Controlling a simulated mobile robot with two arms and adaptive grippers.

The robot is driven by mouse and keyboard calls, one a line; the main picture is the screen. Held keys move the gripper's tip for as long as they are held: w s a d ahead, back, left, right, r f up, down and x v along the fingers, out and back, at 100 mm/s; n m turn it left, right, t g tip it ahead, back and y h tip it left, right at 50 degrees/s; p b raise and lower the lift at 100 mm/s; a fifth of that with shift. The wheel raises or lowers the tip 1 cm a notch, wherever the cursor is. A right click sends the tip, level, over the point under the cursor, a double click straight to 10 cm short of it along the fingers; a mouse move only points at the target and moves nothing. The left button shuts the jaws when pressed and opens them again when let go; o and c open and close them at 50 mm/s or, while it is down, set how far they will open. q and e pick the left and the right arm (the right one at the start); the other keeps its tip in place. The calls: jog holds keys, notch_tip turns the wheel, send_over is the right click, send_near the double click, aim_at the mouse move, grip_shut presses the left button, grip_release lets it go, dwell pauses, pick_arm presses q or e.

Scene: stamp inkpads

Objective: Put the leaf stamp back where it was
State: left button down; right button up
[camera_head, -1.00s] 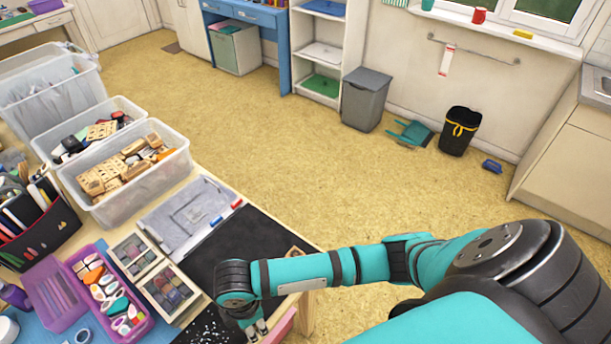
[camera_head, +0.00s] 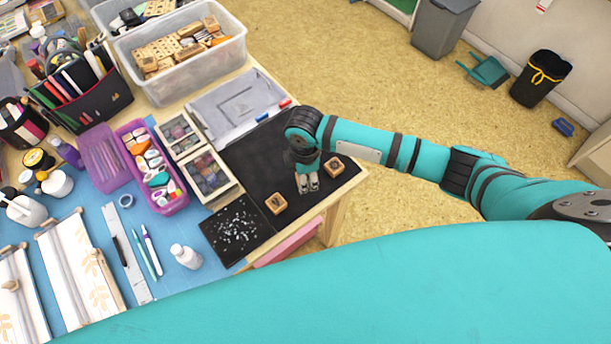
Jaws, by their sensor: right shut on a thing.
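My right gripper (camera_head: 308,184) points down over the black mat (camera_head: 260,150), between two small wooden block stamps. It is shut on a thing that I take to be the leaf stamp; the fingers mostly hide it. One wooden stamp (camera_head: 275,203) sits on the mat to the lower left of the fingers. Another wooden stamp (camera_head: 334,166) sits to their upper right, near the mat's right corner. Both have dark marks on top, too small to read. I cannot tell whether the held thing touches the mat. My left gripper is not in view.
Two inkpad boxes (camera_head: 207,172) stand left of the mat. A black speckled sheet (camera_head: 237,228) lies in front of them.

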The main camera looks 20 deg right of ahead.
jog(key=shift+w+d+f, duration=0.15)
jog(key=shift+w+d, duration=0.1)
jog(key=shift+w, duration=0.4)
jog(key=shift+s+f+p, duration=0.1)
jog(key=shift+f+p, duration=0.2)
jog(key=shift+f, duration=1.5)
jog(key=o, duration=1.1)
jog(key=shift+o, duration=0.2)
jog(key=shift+r, duration=0.1)
notch_tip(320, 180, up, 12)
jog(key=shift+r, duration=0.1)
